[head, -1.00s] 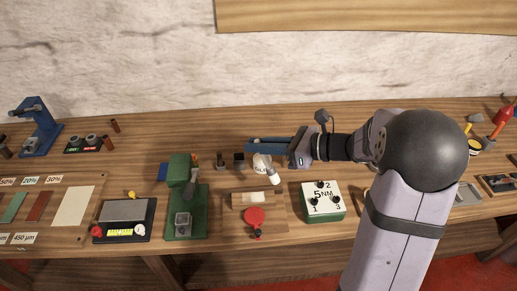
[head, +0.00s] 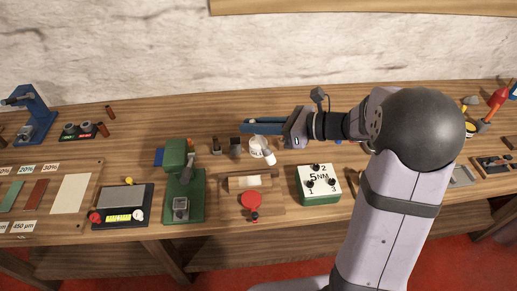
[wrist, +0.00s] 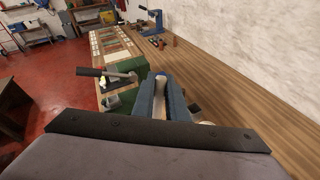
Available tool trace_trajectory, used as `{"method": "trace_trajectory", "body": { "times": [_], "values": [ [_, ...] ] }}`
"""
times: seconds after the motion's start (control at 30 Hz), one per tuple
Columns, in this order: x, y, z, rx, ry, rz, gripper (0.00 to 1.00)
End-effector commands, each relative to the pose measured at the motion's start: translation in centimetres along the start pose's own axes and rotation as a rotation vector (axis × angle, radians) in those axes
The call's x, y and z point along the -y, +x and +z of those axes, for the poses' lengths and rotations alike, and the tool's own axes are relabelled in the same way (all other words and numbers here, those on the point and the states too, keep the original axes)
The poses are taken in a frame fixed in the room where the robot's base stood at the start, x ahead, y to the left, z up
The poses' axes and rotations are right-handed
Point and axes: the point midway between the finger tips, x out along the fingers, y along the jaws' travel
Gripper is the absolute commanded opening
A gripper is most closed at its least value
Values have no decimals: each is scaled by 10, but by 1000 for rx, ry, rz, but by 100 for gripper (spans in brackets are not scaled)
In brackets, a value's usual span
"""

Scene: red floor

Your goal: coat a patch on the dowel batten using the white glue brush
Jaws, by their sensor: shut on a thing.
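My gripper (head: 248,126) is over the middle of the bench, its blue fingers pointing left. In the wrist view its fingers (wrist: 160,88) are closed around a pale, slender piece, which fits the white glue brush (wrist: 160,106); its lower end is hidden. The white glue pot (head: 256,146) stands just below and in front of the fingers in the head view. A small white cylinder (head: 269,158) shows at its front right; I cannot tell whether it is part of the brush. A wooden fixture (head: 233,205) in front holds a pale piece (head: 244,182), probably the dowel batten.
A red round knob (head: 251,200) sits at the fixture's front. A scale (head: 122,205) is farther left. Small dark blocks (head: 235,145) stand left of the pot.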

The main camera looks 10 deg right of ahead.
Motion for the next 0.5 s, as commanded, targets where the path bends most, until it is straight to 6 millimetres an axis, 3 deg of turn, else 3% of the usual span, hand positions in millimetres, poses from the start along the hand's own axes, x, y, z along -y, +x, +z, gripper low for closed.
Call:
{"method": "trace_trajectory", "body": {
  "times": [0.5],
  "values": [
    [-10, 35, 43, 20, 121, -25, 0]
  ]
}}
